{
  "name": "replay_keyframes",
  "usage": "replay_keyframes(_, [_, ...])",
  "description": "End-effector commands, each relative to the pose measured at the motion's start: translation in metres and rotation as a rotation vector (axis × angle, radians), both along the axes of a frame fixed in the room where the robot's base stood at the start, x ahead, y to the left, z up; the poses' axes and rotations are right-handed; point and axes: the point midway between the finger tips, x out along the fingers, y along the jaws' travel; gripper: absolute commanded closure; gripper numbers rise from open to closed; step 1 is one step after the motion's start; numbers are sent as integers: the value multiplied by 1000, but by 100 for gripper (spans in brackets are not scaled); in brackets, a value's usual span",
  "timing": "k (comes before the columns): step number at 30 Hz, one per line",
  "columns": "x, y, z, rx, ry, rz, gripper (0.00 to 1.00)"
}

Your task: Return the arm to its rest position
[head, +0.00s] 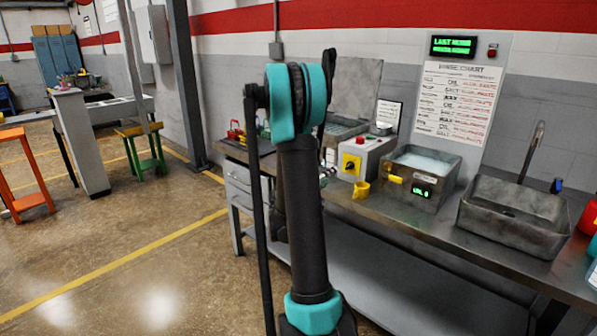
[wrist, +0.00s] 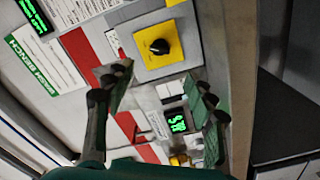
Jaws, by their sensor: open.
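My arm (head: 303,215) stands raised in the middle of the head view, dark with teal joints, in front of the workbench. In the wrist view my gripper (wrist: 162,88) is open, with its two dark fingers apart and nothing held between them. Behind the fingers, a panel with a yellow plate and black knob (wrist: 160,46) and a lit green display (wrist: 176,121) shows at a slant. I cannot make out the gripper clearly in the head view, where the arm hides part of the bench.
An orange stand (head: 33,172) is at far left. Open floor (head: 130,265) lies left of the arm.

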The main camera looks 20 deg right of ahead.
Motion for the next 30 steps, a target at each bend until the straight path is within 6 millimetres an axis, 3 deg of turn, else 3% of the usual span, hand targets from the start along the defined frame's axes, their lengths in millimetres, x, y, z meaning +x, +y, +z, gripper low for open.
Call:
replay_keyframes(8, [-7, 6, -2, 46, 6, 0, 45])
replay_keyframes(14, [-40, 38, -20, 264, 40, 11, 45])
replay_keyframes(23, [-107, 126, -69, 676, 152, 84, 45])
replay_keyframes(30, [-169, 219, -108, 1002, 266, 195, 45])
